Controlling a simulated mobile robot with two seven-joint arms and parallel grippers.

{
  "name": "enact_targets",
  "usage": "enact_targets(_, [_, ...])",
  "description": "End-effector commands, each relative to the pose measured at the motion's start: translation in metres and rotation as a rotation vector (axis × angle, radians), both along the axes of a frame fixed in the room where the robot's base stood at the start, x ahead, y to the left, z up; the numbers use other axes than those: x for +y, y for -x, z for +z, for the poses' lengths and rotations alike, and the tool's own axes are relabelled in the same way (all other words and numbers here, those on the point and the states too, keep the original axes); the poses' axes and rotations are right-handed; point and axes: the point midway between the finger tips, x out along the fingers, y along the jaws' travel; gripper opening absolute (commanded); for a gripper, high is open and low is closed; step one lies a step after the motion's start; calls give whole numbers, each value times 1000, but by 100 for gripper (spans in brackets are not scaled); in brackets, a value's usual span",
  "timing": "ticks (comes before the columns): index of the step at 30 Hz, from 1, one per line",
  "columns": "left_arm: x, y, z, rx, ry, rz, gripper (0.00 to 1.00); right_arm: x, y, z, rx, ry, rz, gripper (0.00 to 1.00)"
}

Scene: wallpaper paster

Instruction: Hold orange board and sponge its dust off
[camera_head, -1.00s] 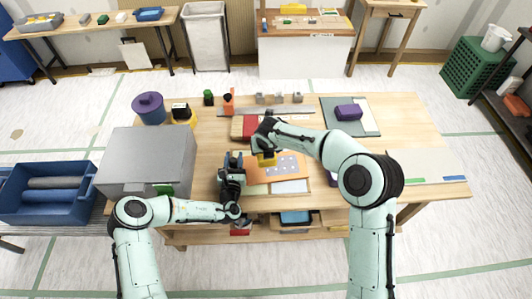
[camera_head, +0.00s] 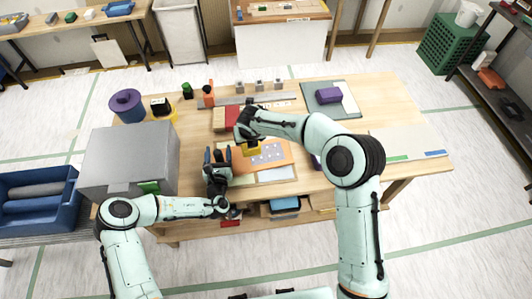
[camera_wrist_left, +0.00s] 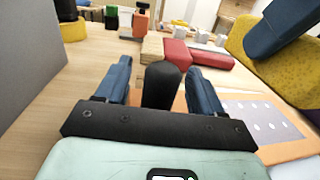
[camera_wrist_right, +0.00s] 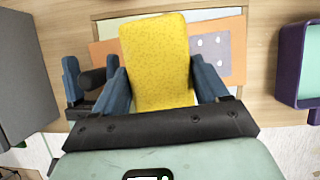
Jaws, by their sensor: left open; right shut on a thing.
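The orange board (camera_head: 287,150) lies flat on the wooden table, with a grey dotted patch on it. Its left part (camera_wrist_right: 107,48) and right part show in the right wrist view on both sides of the sponge. My right gripper (camera_wrist_right: 158,80) is shut on the yellow sponge (camera_wrist_right: 155,50) and holds it over the board; whether they touch is unclear. The sponge is partly hidden in the head view (camera_head: 252,150). My left gripper (camera_head: 217,154) is open at the board's left end, nothing held. Its blue fingers stand apart in the left wrist view (camera_wrist_left: 160,85).
A grey box (camera_head: 130,160) stands left of my left gripper. Red and wooden blocks (camera_wrist_left: 185,55) lie behind the board. A purple tray (camera_wrist_right: 300,65) is right of it. A dark mat with a purple block (camera_head: 328,95) lies at the back right.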

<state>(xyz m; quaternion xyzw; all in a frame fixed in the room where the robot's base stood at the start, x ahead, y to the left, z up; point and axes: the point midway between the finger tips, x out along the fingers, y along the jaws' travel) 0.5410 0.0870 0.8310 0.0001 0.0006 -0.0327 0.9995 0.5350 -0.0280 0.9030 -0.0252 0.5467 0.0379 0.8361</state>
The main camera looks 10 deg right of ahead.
Motion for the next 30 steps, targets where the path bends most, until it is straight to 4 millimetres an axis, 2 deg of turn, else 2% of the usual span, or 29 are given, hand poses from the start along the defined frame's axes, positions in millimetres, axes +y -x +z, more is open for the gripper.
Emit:
enact_targets(9, [4,64,-1,5,0,-1,68,0,0,0,0,0,0,42])
enact_targets(15, [7,98,-1,6,0,-1,68,0,0,0,0,0,0,42])
enact_targets(21, [8,112,-1,4,-1,1,68,0,0,0,0,0,0,42])
enact_targets(30, [8,112,-1,3,-1,1,68,0,0,0,0,0,0,42])
